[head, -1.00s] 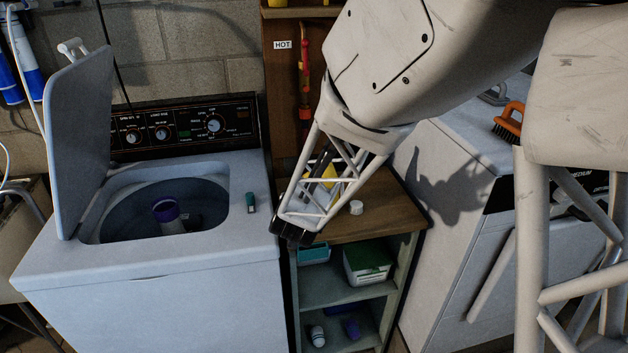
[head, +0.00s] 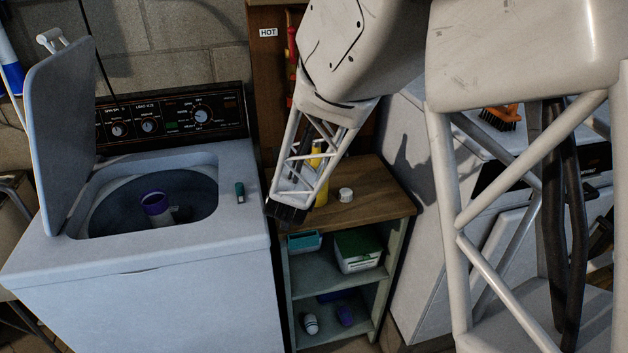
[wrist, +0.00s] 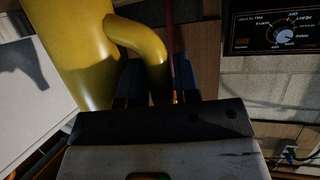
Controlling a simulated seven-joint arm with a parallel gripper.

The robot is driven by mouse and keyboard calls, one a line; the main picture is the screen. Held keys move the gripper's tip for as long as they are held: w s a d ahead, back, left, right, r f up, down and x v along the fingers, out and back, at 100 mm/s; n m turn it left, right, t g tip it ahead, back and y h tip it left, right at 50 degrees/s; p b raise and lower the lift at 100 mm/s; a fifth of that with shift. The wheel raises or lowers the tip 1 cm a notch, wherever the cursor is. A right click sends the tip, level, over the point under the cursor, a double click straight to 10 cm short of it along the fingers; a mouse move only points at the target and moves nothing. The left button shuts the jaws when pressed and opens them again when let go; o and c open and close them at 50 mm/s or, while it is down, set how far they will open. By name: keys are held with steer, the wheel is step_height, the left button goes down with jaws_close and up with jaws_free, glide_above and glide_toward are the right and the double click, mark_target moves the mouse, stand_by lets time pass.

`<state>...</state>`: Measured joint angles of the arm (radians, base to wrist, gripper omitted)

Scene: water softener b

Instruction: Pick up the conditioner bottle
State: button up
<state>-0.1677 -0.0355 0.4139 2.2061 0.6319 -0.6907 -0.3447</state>
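A yellow bottle with a loop handle, likely the conditioner bottle (head: 323,196), stands on the wooden top of the small cabinet. My arm's lattice hides much of it in the head view. In the wrist view the bottle (wrist: 82,45) is large and close, its handle curving down on its right side. My gripper (wrist: 158,82) has its two dark blue fingers apart, one on each side of the handle. The left finger shows in the handle's opening. A gap with a red pipe behind shows between handle and right finger. The fingers are hidden in the head view.
The cabinet top (head: 375,200) also holds a white cap (head: 345,194). An open washing machine (head: 140,280) stands close on the left, a white appliance (head: 430,150) on the right. Lower shelves hold a green-and-white box (head: 358,250) and small bottles.

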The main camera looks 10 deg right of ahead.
steer(key=shift+w, duration=0.1)
steer(key=shift+c, duration=0.3)
jaws_close()
